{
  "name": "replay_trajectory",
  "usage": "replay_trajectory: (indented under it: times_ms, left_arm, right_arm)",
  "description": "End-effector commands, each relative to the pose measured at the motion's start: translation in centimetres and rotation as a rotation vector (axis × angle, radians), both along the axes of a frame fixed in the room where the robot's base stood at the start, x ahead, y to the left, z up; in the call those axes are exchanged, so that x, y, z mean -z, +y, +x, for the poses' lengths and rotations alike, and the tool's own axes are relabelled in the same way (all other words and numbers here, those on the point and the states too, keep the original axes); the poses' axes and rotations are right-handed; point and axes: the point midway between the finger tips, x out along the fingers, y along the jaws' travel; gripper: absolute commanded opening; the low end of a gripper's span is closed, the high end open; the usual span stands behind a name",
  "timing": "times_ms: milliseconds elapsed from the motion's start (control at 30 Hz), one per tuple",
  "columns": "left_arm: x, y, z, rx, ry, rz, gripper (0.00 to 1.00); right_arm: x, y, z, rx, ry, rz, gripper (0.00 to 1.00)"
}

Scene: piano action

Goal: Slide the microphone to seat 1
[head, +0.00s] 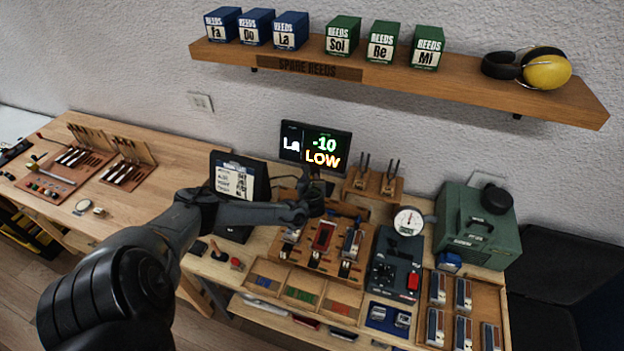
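My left gripper (306,205) is at the end of the black arm that comes in from the left. It is above the back edge of a wooden seat block (366,232), just below the display. A small dark round piece (315,201) beside the fingers may be the microphone, but I cannot tell it apart from the gripper for sure. The fingers are too small and dark to tell open from shut. The block holds a red-topped piece (323,236) in its middle seat and metallic pieces in the seats on both sides. I cannot read any seat numbers. My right gripper is not in view.
A display (316,146) reads "La -10 LOW" behind the block. A dial gauge (408,221), a dark device (393,272) and a green case (477,225) stand to the right. A divided tray (303,292) lies in front. A reed shelf (440,82) hangs above.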

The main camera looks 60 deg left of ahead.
Motion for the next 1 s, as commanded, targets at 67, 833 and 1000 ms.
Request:
replay_trajectory:
  times_ms: [67, 833, 1000]
  left_arm:
    - [0.0, 0.0, 0.0, 0.000, 0.000, 0.000, 0.47]
    - [-2.0, -4.4, -1.7, 0.004, 0.002, 0.001, 0.50]
    - [-3.2, -7.1, -2.7, 0.004, 0.001, 0.000, 0.50]
  right_arm:
    - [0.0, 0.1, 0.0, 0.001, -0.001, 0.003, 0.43]
    - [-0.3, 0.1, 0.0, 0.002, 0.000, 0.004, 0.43]
    - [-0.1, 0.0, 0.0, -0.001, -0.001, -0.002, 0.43]
